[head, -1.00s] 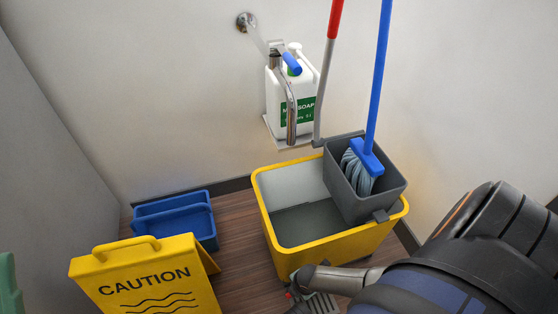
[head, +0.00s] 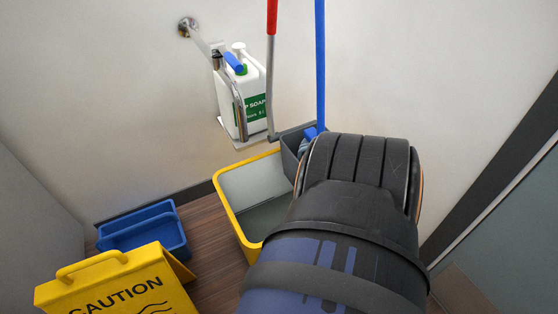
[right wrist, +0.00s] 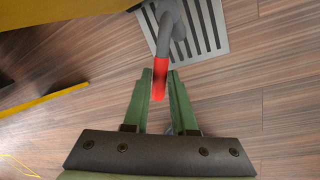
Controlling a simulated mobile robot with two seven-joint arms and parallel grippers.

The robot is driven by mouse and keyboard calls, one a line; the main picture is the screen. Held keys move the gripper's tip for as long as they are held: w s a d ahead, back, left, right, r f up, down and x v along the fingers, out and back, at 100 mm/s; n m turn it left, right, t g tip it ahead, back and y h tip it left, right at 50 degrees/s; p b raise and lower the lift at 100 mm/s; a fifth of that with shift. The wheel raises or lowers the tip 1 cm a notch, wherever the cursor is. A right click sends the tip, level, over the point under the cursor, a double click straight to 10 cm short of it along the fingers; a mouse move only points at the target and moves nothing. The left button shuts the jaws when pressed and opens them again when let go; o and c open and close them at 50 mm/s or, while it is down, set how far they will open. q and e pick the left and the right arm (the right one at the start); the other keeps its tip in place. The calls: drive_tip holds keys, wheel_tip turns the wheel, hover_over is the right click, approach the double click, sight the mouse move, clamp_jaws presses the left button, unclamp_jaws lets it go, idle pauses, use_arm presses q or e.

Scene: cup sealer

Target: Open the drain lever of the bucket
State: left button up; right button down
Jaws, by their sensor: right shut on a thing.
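The yellow bucket (head: 228,212) stands on the floor in the head view, its right part hidden behind my right arm. Part of its yellow side shows at the top left of the right wrist view (right wrist: 50,28). The drain lever (right wrist: 160,72) has a red tip on a grey bent pipe. My right gripper (right wrist: 160,82) has green fingers on either side of the red tip and is shut on it. The lever and right gripper are hidden in the head view. My left gripper is not in view.
A metal floor drain grate (right wrist: 207,28) lies under the pipe. A grey wringer (head: 291,148) with a blue-handled mop (head: 320,70) sits on the bucket. A yellow caution sign (head: 115,285) and blue tray (head: 145,232) stand at left. A soap jug (head: 250,105) is on the wall.

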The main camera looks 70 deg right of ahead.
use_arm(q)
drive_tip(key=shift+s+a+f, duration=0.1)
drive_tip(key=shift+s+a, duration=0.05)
use_arm(e)
drive_tip(key=shift+s+d+n, duration=0.1)
drive_tip(key=shift+s+n, duration=0.15)
drive_tip(key=shift+n, duration=0.15)
drive_tip(key=c, duration=1)
unclamp_jaws()
use_arm(q)
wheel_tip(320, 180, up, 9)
drive_tip(key=p, duration=0.8)
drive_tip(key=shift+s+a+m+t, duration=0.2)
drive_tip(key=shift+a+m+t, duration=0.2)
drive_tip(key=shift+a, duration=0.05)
use_arm(e)
wheel_tip(320, 180, up, 12)
drive_tip(key=s+d, duration=0.1)
drive_tip(key=s, duration=0.1)
drive_tip(key=shift+r, duration=0.15)
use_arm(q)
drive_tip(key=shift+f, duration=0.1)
use_arm(e)
drive_tip(key=shift+s, duration=0.1)
